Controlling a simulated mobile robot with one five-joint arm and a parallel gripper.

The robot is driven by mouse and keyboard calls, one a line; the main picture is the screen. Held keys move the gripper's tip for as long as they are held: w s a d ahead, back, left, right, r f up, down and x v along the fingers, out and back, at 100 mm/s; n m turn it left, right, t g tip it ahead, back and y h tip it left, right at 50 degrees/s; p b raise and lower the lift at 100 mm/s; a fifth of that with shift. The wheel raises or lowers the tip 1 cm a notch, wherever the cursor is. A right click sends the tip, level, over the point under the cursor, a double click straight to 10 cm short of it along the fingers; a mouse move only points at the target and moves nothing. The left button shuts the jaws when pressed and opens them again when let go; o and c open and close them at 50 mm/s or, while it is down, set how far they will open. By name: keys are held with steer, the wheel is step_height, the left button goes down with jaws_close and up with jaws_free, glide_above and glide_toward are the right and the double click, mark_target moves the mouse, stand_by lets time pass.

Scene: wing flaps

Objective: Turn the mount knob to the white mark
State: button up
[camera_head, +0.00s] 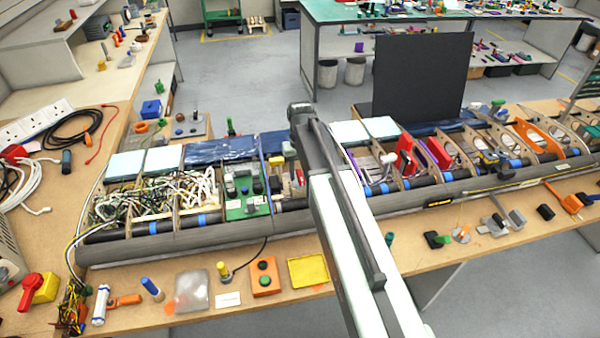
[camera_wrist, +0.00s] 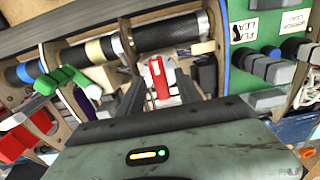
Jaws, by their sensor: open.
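A red knob (camera_wrist: 161,82) with a pale stripe on its face stands in a wing bay in the wrist view, with light surfaces around it. I take it for the mount knob. My gripper (camera_wrist: 158,88) is open, its two dark fingers on either side of the knob. I cannot tell whether they touch it. I cannot make out a separate white mark. In the head view my arm reaches over the wing (camera_head: 200,240) and hides most of the gripper. A small red part (camera_head: 300,177) shows just left of the arm.
A black tube (camera_wrist: 170,33) crosses the bay above the knob. A green board (camera_wrist: 262,35) with grey connectors lies to the right. Wooden ribs and green and red clamps (camera_wrist: 62,77) stand to the left. A black panel (camera_head: 420,78) rises behind the wing.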

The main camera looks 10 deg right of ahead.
mark_target(300, 175)
step_height(300, 175, up, 8)
steer(key=p, duration=0.8)
steer(key=shift+f, duration=0.15)
